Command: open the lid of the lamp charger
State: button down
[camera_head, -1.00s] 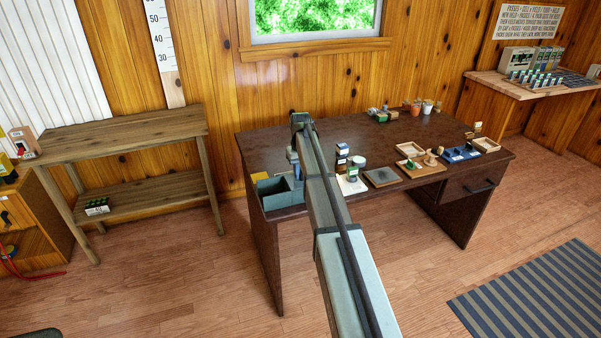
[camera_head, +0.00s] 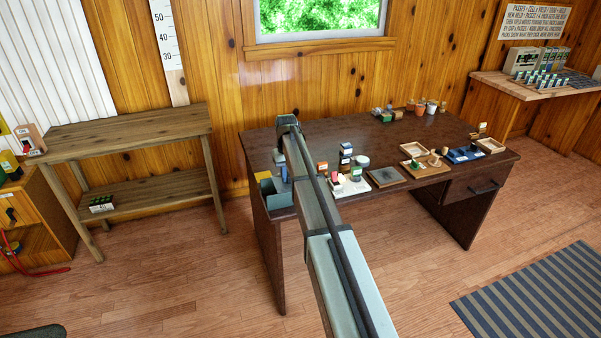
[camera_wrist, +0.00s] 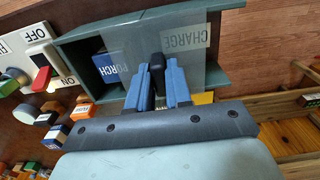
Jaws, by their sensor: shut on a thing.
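The lamp charger (camera_wrist: 75,45) is a grey-green box in the upper middle of the wrist view, and it stands at the left end of the dark desk in the head view (camera_head: 277,196). A see-through grey lid panel (camera_wrist: 135,42) lies across the box in the wrist view. A "CHARGE" label (camera_wrist: 186,37) shows near its top. My gripper (camera_wrist: 158,68) has blue fingers shut on a black knob (camera_wrist: 158,62) at the panel. A blue block marked "PORCH" (camera_wrist: 106,68) shows at the box's left side. I cannot tell how far the lid is tilted.
A red ON/OFF switch (camera_wrist: 42,72) stands close left of the charger. Small coloured blocks (camera_wrist: 80,110) lie nearby. On the desk (camera_head: 300,152), a grey pad (camera_head: 385,177) and wooden trays (camera_head: 414,150) are to the right. A wooden shelf table (camera_head: 130,133) stands left, across a gap.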

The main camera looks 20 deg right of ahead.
aim_at(278, 183)
jog(key=a, duration=0.3)
jog(key=shift+a, duration=0.35)
jog(key=c, duration=1.1)
grip_release()
notch_tip(278, 183, up, 14)
jog(key=shift+f, duration=0.1)
